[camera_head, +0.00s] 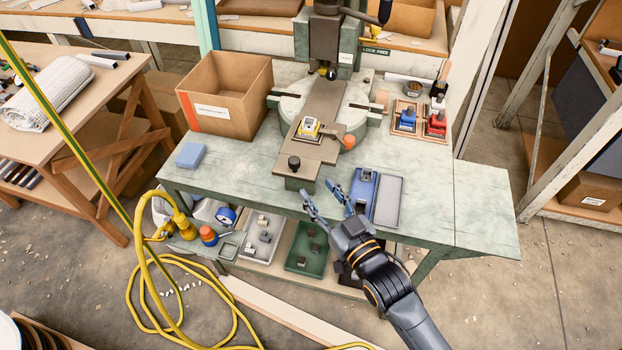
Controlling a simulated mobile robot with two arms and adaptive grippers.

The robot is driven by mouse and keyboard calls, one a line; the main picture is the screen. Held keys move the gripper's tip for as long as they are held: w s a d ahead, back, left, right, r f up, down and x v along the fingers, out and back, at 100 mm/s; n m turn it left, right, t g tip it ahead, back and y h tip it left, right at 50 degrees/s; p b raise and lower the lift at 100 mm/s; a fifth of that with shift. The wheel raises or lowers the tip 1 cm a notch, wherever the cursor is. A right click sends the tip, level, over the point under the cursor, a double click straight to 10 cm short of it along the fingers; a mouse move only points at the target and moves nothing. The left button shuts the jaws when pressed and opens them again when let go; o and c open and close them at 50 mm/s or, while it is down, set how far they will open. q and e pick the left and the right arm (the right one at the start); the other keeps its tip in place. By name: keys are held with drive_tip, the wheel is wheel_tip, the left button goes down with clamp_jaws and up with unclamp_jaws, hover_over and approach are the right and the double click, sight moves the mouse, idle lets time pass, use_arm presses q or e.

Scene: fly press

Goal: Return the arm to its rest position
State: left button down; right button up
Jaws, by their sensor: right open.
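My right gripper (328,205) is at the front edge of the green workbench (420,215). Its arm comes in from the lower right. The two fingers are spread apart with nothing between them. The fly press (326,40) stands at the back of the bench, with a round base plate and a brown slide (322,105) reaching toward the front. A small yellow and white part (309,127) sits on the slide. An orange ball-shaped knob (349,141) is beside the slide. My left gripper is not in view.
A blue and grey tray (387,200) lies close to the right of my gripper. A cardboard box (225,95) and a blue block (191,155) are on the bench's left. Blue and red fixtures (420,120) stand back right. The bench's right end is clear. A yellow hose lies on the floor.

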drive_tip(key=shift+s+d, duration=0.15)
drive_tip(key=shift+s, duration=0.2)
idle(0.3)
